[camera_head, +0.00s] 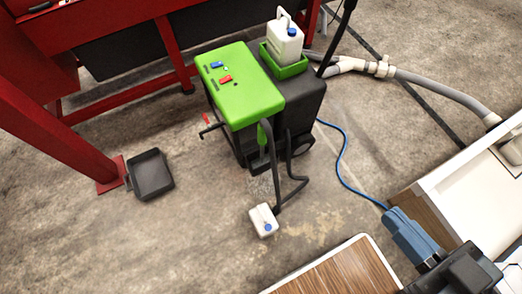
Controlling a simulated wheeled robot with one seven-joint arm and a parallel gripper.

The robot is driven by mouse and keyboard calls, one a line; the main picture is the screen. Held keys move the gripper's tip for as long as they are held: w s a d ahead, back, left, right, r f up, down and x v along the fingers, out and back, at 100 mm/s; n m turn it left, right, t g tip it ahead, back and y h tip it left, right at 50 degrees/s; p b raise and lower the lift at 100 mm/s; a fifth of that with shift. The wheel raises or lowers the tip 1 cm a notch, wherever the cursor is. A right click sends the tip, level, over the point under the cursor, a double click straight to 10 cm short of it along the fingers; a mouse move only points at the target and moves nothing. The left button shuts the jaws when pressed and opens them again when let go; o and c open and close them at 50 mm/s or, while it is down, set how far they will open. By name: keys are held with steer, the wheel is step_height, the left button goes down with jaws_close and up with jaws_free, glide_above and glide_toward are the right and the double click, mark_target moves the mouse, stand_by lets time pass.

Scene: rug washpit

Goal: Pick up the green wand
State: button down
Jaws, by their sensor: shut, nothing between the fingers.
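A slim green upright piece (262,136) shows at the front right corner of the green-topped machine (245,88), beside a black hose. It looks like the green wand's handle, but it is small and I cannot tell its full length or how it is held. Its lower part is lost against the dark body of the machine.
A white jug (264,220) stands on the floor before the machine, and another jug (285,41) sits on top. A black tray (150,175) lies left by a red post (55,130). A blue cable (342,160) crosses the floor. A wood-topped surface (335,272) fills the front.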

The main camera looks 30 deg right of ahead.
mark_target(266, 137)
steer(key=c, duration=1.8)
jaws_free()
